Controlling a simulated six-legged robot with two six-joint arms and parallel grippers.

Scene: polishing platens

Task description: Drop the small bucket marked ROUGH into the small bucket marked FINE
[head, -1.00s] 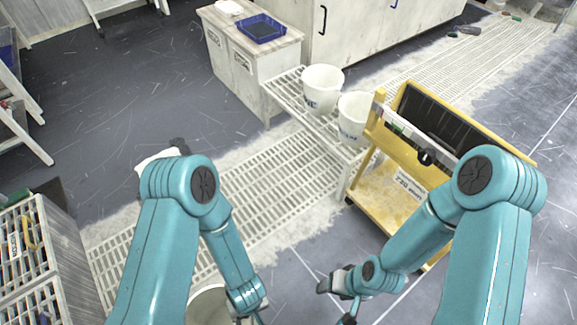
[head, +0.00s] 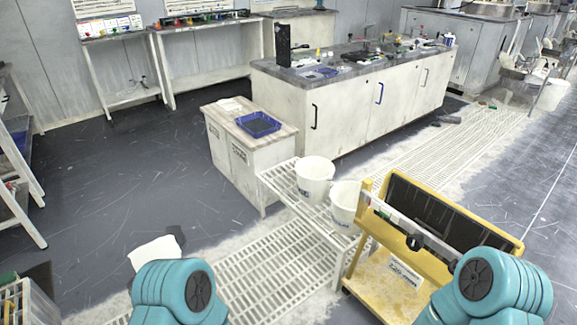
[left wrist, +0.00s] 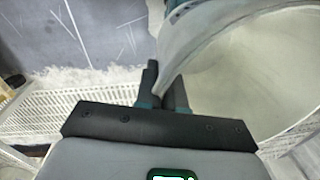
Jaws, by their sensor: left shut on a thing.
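In the left wrist view my left gripper (left wrist: 165,84) is shut on the rim of a white bucket (left wrist: 255,75). In the head view two white buckets stand upright side by side on a slatted bench: the left one (head: 315,178) has a dark, partly visible marking, and the right one (head: 344,203) shows no readable marking from here. My right gripper is in neither current view.
The slatted bench (head: 283,184) adjoins a low cabinet with a blue tray (head: 258,124). A yellow cart (head: 385,275) stands close to the right bucket. A long workbench (head: 345,100) is behind. Open floor (head: 120,180) lies to the left.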

